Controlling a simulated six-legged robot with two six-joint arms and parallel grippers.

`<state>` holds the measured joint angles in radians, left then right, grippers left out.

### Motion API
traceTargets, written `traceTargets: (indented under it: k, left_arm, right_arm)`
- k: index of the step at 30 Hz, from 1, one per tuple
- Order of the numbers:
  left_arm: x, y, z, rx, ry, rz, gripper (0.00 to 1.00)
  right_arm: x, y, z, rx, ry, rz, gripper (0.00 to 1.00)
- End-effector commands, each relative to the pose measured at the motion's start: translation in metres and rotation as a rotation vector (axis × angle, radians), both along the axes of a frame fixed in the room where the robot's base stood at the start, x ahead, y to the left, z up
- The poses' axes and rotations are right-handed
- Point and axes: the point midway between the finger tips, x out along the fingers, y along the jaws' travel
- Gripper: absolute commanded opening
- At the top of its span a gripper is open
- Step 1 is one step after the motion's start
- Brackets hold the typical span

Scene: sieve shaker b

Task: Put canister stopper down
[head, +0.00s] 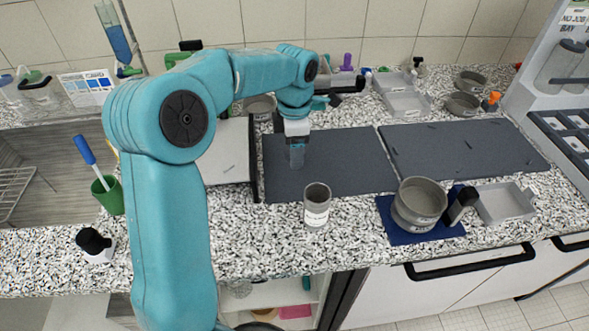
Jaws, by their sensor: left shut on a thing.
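My left gripper (297,157) points down, low over the left dark grey mat (345,165). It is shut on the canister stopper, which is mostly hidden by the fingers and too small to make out. I cannot tell whether the stopper touches the mat. A grey canister (317,207) with a white label stands upright on the speckled counter, in front of the mat and slightly right of the gripper. Its top looks open. My right gripper is not in view.
A grey sieve pan (419,203) stands on a blue mat (438,233), with a black-handled item (460,205) and a grey tray (504,203) to its right. The right dark mat (460,150) is clear. A green cup (108,196) stands left of my arm.

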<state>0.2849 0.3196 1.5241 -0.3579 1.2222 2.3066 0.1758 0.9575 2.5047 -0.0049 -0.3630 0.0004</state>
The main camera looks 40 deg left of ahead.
Motion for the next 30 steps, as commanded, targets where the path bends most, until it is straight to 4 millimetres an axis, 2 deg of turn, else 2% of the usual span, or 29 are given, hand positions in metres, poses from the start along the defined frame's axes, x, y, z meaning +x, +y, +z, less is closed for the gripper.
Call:
traceTargets:
  k: [1,7,14,27,28,30]
  left_arm:
    - [-0.001,0.000,-0.010,-0.001,0.003,0.000,0.27]
    - [0.000,0.000,-0.030,0.001,0.001,-0.002,0.27]
    - [0.000,0.000,-0.064,0.000,0.001,-0.001,0.27]
    - [0.000,0.000,-0.074,0.001,-0.001,-0.002,0.27]
    - [0.000,0.000,-0.072,0.001,-0.001,-0.002,0.70]
    - [0.000,0.000,-0.072,0.001,-0.001,-0.002,0.89]
  right_arm:
    - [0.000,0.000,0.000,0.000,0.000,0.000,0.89]
    - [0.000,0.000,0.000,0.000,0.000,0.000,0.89]
    - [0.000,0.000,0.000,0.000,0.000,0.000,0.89]
    - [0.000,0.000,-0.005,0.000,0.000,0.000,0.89]
    - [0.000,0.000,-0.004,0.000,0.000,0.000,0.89]
    - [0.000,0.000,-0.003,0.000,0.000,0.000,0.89]
